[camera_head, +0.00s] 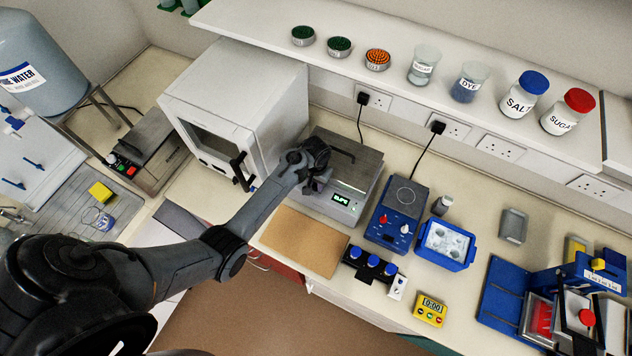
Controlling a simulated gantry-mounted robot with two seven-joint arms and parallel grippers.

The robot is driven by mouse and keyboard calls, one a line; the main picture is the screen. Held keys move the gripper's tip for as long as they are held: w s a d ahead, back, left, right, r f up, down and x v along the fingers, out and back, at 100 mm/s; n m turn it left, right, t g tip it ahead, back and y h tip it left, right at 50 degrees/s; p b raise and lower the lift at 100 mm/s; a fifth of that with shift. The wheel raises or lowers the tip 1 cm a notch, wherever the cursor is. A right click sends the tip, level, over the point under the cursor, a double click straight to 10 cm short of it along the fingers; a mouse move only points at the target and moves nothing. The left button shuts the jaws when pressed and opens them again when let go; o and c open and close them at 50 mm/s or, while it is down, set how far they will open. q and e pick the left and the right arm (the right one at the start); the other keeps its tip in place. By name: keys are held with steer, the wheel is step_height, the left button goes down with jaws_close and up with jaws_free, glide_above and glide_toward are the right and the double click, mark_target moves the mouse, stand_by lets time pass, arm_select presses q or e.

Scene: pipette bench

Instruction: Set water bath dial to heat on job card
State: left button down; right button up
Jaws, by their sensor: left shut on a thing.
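The water bath (366,172) is a grey metal box with a handled lid and a small lit green display (341,199) on its front; the reading is too small to make out surely. My left gripper (321,183) is at the left part of its front, beside the display, shut on what appears to be the dial. The dial itself is hidden by the gripper. I cannot make out a job card for certain. My right gripper is not in view.
A white oven (235,100) stands close left of the water bath. A blue hotplate (397,215) stands to its right, a brown board (304,240) in front. A blue ice tray (443,244), rack of blue-capped vials (372,262) and yellow timer (430,310) lie further right.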

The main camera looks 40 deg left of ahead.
arm_select(q)
steer(key=m, duration=0.5)
steer(key=shift+m, duration=0.3)
steer(key=m, duration=1.2)
steer(key=shift+r+m, duration=0.1)
steer(key=shift+m, duration=0.2)
steer(key=m, duration=0.5)
steer(key=shift+m, duration=0.3)
steer(key=c, duration=0.9)
jaws_free()
steer(key=shift+s, duration=0.15)
steer(key=shift+o, duration=0.2)
